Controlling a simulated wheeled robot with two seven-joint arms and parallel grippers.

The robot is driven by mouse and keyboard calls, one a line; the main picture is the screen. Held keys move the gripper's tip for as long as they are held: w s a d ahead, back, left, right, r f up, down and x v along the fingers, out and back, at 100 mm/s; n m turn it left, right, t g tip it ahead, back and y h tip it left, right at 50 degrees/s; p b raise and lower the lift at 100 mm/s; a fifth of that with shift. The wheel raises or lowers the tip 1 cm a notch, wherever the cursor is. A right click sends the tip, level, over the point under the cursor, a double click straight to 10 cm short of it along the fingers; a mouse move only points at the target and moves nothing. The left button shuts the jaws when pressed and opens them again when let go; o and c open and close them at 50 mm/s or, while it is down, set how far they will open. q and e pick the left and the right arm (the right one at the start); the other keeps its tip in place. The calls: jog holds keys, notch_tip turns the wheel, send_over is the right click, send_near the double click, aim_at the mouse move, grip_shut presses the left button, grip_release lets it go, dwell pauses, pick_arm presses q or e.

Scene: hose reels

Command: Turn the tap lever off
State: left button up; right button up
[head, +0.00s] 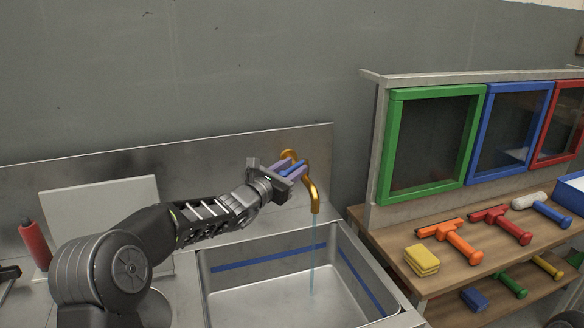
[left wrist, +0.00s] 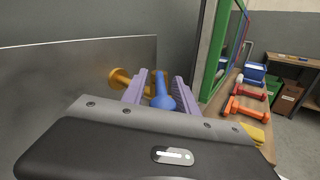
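A brass tap (head: 314,190) with a curved spout stands at the back of the steel sink (head: 218,272). A thin blue stream of water (head: 311,255) runs from its spout into the basin. The tap's blue lever (left wrist: 162,98) lies between the purple fingers of my left gripper (head: 291,169). In the left wrist view the left gripper (left wrist: 160,88) has one finger on each side of the lever, and the fingers look apart from it. Part of the brass body (left wrist: 120,78) shows left of the fingers. My gripper hides part of the tap in the head view. My right gripper is not in view.
A steel splashback (head: 215,155) stands close behind the tap. Right of the sink, a wooden bench (head: 385,240) holds a yellow sponge (head: 422,260) and orange, red and blue squeegee-like tools. Green, blue and red frames (head: 473,130) stand above it. A red cylinder (head: 34,243) stands at left.

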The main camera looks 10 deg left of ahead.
pick_arm(q)
grip_shut()
jog(key=shift+a, duration=0.1)
dwell(1.2)
